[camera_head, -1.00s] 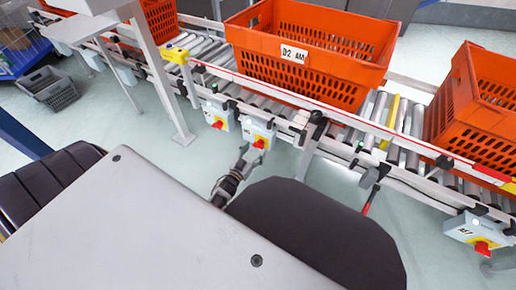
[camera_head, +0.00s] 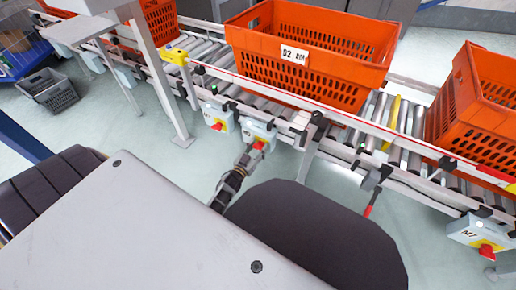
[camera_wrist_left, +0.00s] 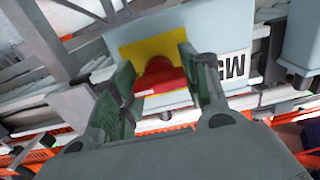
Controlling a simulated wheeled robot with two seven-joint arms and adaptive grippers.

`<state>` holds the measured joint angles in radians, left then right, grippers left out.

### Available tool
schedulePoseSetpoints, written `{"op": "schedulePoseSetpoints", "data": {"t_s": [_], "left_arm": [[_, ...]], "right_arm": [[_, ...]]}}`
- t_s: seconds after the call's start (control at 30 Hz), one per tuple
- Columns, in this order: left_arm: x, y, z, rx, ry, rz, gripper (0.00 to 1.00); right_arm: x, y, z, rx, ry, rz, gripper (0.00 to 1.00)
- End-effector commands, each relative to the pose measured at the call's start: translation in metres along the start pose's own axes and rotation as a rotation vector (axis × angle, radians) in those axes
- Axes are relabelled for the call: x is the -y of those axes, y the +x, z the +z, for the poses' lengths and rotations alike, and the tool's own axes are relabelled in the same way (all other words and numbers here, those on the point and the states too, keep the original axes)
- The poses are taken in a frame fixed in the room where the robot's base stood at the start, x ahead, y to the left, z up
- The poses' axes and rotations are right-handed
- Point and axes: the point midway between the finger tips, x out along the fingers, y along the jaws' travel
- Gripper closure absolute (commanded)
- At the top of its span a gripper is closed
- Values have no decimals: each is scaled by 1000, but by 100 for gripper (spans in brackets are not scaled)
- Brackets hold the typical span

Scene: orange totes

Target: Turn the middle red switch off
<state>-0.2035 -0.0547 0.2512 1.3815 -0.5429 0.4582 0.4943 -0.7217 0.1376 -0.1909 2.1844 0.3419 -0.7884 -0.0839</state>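The middle red switch (camera_head: 259,146) sits on a yellow plate on a pale grey box (camera_head: 260,132) at the conveyor's front rail. In the left wrist view the red switch (camera_wrist_left: 160,78) is in the centre, on its yellow plate (camera_wrist_left: 150,48), beside a label. My left gripper (camera_head: 252,152) is right at this switch. In the wrist view its fingers (camera_wrist_left: 158,62) are apart, one on each side of the red knob. Whether either finger touches the knob I cannot tell. My right gripper is not in view.
Another red switch (camera_head: 217,126) is on a box just left, and one more (camera_head: 487,250) is far right. Orange totes (camera_head: 330,75) stand on the roller conveyor. A red-handled lever (camera_head: 371,203) hangs below the rail. A grey crate (camera_head: 50,92) lies on the floor.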

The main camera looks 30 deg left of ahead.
Motion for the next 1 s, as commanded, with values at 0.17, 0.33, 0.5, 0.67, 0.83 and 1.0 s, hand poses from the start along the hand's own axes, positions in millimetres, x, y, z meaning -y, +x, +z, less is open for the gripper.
{"op": "schedulePoseSetpoints", "data": {"t_s": [0.17, 0.33, 0.5, 0.67, 0.83, 1.0], "left_arm": [[0, 0, 0, 0, 0, 0, 78], [0, 0, 0, 0, -6, 0, 78], [0, 0, 0, 1, -31, 0, 78], [0, 0, -1, 2, -80, 0, 78], [1, 0, -2, 1, -159, 0, 78], [1, 0, -2, 3, -262, 0, 78]], "right_arm": [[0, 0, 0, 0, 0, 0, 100], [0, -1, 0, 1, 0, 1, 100], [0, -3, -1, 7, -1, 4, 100], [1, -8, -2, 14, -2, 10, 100], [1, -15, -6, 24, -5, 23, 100], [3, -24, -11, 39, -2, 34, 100]]}}
